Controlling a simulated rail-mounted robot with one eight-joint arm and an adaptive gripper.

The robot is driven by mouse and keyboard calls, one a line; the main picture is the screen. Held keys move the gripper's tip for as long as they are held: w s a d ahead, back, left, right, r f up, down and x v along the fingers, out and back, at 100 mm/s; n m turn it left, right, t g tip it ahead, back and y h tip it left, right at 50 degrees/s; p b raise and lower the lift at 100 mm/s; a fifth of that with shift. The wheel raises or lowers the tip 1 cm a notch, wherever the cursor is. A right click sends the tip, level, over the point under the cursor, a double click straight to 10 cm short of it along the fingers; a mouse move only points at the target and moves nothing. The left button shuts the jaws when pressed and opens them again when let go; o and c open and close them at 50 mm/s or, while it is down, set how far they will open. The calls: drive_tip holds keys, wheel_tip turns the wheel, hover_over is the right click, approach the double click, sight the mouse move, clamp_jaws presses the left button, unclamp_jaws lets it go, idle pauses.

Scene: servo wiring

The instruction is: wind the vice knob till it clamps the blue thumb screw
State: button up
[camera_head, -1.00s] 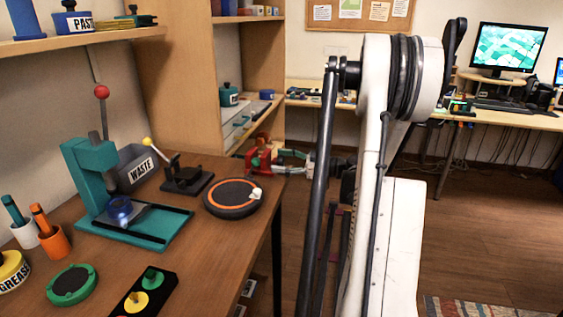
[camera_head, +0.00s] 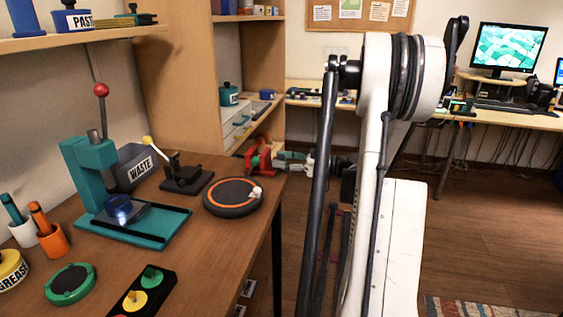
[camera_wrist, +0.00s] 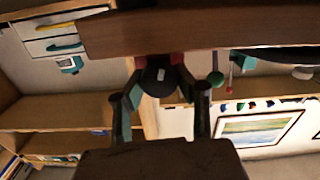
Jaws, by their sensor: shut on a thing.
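The red vice (camera_head: 263,152) sits at the far end of the workbench, small in the head view, with a green part at it. In the wrist view a dark round knob (camera_wrist: 158,77) with a pale mark lies between my fingertips, with red vice parts (camera_wrist: 179,58) just behind it. My gripper (camera_wrist: 160,80) is shut on the knob, one finger on each side. In the head view my gripper (camera_head: 284,159) is at the right side of the vice. I cannot make out the blue thumb screw or the jaw gap.
A wooden shelf unit (camera_head: 250,55) stands behind the vice. My arm covers the middle of the head view.

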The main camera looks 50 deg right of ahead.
drive_tip(key=m+b, duration=0.1)
drive_tip(key=m, duration=0.3)
drive_tip(key=shift+d+f, duration=0.1)
drive_tip(key=shift+m+b, duration=0.3)
drive_tip(key=shift+m, duration=1.6)
drive_tip(key=o, duration=1.2)
drive_tip(key=shift+s+d, duration=0.3)
drive_tip(key=shift+s, duration=0.2)
drive_tip(key=v, duration=0.6)
drive_tip(key=shift+s, duration=0.35)
